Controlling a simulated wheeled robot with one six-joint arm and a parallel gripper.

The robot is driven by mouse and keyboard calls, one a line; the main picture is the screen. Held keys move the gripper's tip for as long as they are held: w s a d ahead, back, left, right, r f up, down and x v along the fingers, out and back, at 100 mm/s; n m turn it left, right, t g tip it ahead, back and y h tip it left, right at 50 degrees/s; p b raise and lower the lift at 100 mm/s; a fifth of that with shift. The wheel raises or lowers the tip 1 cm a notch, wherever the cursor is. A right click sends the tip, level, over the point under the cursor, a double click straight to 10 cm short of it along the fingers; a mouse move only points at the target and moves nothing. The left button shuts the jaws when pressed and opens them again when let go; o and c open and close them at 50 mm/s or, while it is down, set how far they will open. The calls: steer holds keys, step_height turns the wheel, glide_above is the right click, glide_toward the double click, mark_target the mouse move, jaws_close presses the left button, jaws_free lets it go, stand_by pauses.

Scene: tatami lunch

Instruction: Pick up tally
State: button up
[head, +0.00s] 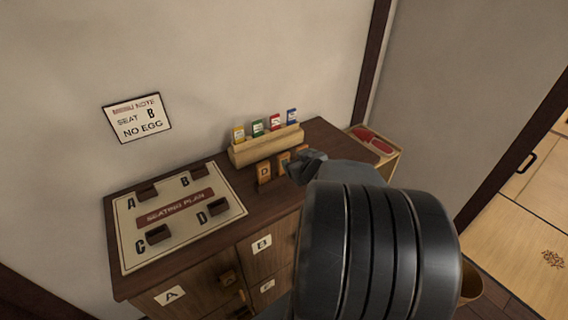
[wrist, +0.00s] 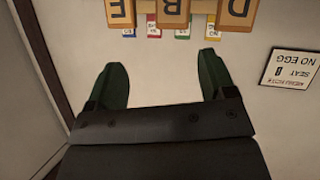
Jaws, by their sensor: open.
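Wooden tallies with letters stand in a row on the cabinet top in front of the card rack. In the head view the D tally (head: 264,173) is clear, one beside it (head: 284,162) is partly visible, and my arm covers the right end. In the wrist view, upside down, they read E (wrist: 119,12), B (wrist: 172,12) and D (wrist: 237,12), cut by the top edge. My gripper (head: 303,167) is at the right end of the row in the head view. In the wrist view its fingers (wrist: 160,60) are spread with nothing between them, apart from the tallies.
A wooden rack (head: 266,147) with yellow, green, red and blue cards stands behind the tallies. A seating plan board (head: 128,245) with dark blocks lies at left. The wall note (head: 138,117) says seat B, no egg. A box with red items (head: 392,157) is at right.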

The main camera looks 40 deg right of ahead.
mark_target(285, 158)
steer(key=shift+w+d+f+n+t+y+p, duration=0.15)
steer(key=shift+w+f+t+y+p, duration=0.25)
steer(key=shift+w+f, duration=0.95)
steer(key=shift+w+d+f+n+t+y+p, duration=0.1)
steer(key=shift+w+d+f+y+p, duration=0.35)
steer(key=shift+w, duration=1.65)
steer(key=shift+w+a+f+n+t+y+p, duration=0.15)
steer(key=shift+w+f+y, duration=0.7)
steer(key=shift+w, duration=0.9)
steer(key=shift+f, duration=0.15)
steer(key=shift+c, duration=0.4)
steer(key=c, duration=1)
